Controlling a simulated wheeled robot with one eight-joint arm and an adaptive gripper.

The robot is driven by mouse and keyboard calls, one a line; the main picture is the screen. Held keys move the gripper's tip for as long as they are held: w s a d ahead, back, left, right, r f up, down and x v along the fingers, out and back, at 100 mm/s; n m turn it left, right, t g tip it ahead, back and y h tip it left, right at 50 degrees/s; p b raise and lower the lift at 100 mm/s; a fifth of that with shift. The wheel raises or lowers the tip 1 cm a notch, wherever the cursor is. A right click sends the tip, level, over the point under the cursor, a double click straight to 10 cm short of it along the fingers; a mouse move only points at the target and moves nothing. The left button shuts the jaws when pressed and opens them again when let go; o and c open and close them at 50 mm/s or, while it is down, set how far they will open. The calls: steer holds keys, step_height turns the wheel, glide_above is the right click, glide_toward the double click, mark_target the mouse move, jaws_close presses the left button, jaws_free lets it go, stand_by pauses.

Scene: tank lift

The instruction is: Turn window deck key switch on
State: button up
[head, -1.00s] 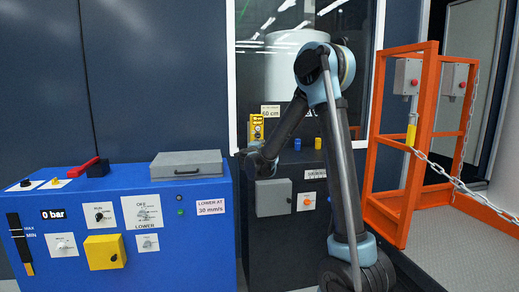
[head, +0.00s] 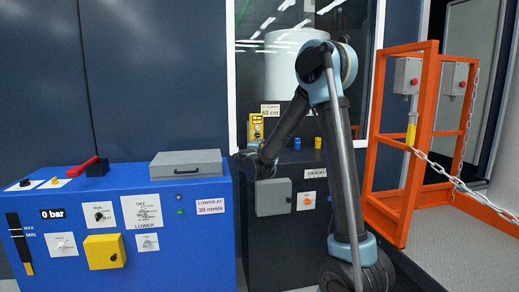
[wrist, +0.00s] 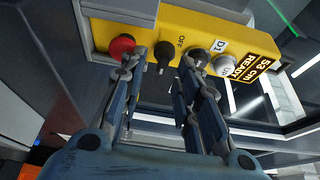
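The yellow control box (head: 256,127) stands on the dark cabinet by the window. In the wrist view, the box (wrist: 205,28) fills the top, with a display reading "53 cm READY". The black key switch (wrist: 165,57) sticks out of it beside an "OFF" label. My gripper (wrist: 162,78) is open, one finger on each side of the key switch in the picture. I cannot tell whether either finger touches it. The left finger overlaps the edge of the red button (wrist: 122,45). The right finger is close to a dark round control (wrist: 199,56).
A pale round button (wrist: 222,65) is near the right finger. The dark cabinet (head: 283,230) carries a grey box (head: 273,197) and small blue and yellow items on top. A blue console (head: 190,250) stands left, and an orange gate frame (head: 429,130) with a chain stands right.

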steer(key=s, duration=0.6)
steer(key=shift+s+a, duration=0.15)
steer(key=shift+a, duration=0.15)
steer(key=s+d+r+n+y, duration=0.25)
steer(key=r+n+y, duration=0.25)
steer(key=r+n, duration=0.25)
steer(key=s+d+n+g+y, duration=0.1)
steer(key=s+n+g+y, duration=0.1)
steer(key=s+n+y, duration=0.4)
steer(key=s+d+f+n+g+h, duration=0.2)
steer(key=s+d+f, duration=0.6)
steer(key=s, duration=0.4)
steer(key=s+d+f+n+g+h, duration=0.2)
steer(key=s+d+f+g+h, duration=0.2)
steer(key=s+d+f+g, duration=0.3)
steer(key=s+d+f+n+g+h, duration=0.2)
steer(key=s+d+f, duration=0.7)
steer(key=s, duration=0.8)
step_height(320, 180, down, 3)
steer(key=g+h, duration=0.1)
steer(key=g, duration=0.1)
steer(key=shift+s+d+g, duration=0.25)
steer(key=shift+d+g, duration=0.15)
